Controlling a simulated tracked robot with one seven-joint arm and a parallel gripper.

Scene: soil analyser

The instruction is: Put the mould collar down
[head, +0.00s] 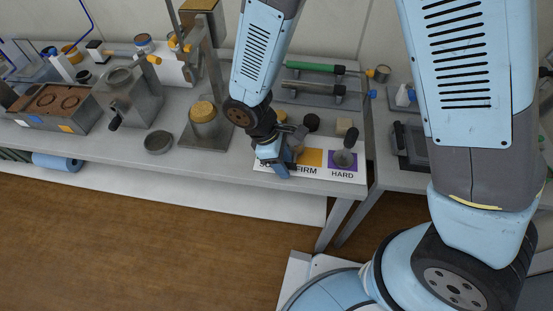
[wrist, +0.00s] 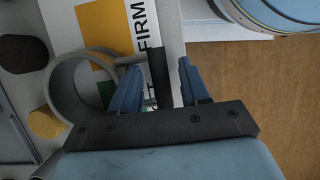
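The mould collar (wrist: 54,92) is a grey ring with a short stem and a dark handle (wrist: 160,75). In the wrist view it lies over the white sorting card, beside the yellow FIRM patch (wrist: 98,28). My gripper (wrist: 160,70) has its two blue fingers apart, one on each side of the handle, with a narrow gap showing on both sides. In the head view my gripper (head: 277,160) is low at the left part of the card (head: 350,180) and hides most of the collar. Whether the ring touches the card is hard to tell.
A purple HARD patch (head: 336,169) bears a grey object (head: 344,157). A press with a tan-topped cylinder (head: 203,113) is to the left. The bench's front edge is close by.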

